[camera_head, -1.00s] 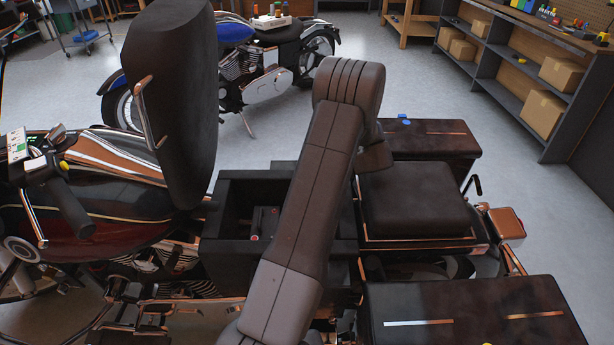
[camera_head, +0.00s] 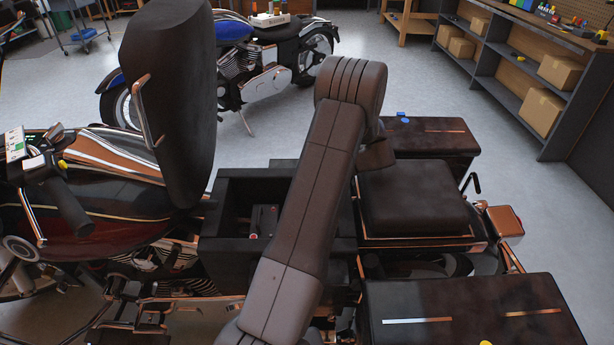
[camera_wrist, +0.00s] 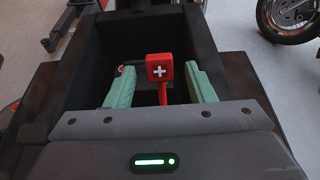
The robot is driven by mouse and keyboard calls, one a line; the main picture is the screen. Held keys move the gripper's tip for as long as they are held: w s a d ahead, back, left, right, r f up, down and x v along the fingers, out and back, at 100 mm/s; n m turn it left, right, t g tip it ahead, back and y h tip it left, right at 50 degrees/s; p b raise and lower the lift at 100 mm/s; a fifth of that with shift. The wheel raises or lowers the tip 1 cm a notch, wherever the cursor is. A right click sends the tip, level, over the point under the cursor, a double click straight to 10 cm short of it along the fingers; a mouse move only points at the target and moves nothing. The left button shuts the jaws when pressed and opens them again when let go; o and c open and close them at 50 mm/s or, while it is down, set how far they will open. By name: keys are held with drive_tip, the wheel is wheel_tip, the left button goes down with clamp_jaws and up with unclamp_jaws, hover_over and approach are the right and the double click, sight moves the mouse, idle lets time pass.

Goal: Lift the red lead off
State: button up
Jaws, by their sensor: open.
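The red lead's end (camera_wrist: 160,68) shows in the wrist view as a red block with a white plus. A red part (camera_wrist: 162,95) runs down from it. My gripper (camera_wrist: 161,86) has two green fingers, open, one on each side of the red lead with gaps between. It points into a dark open box (camera_head: 228,215) under the raised seat (camera_head: 170,90) of the near motorcycle. In the head view my arm covers the gripper, and a small dark part with red spots (camera_head: 263,218) shows inside the box. The lead's lower end is hidden.
The box walls (camera_wrist: 88,60) stand close around my fingers. The raised seat stands just left of the box in the head view. A rear seat (camera_head: 413,198) and side cases (camera_head: 470,310) lie to the right. A blue motorcycle (camera_head: 235,60) stands behind.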

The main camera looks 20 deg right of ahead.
drive_tip(key=v, duration=1.3)
drive_tip(key=shift+p, duration=0.35)
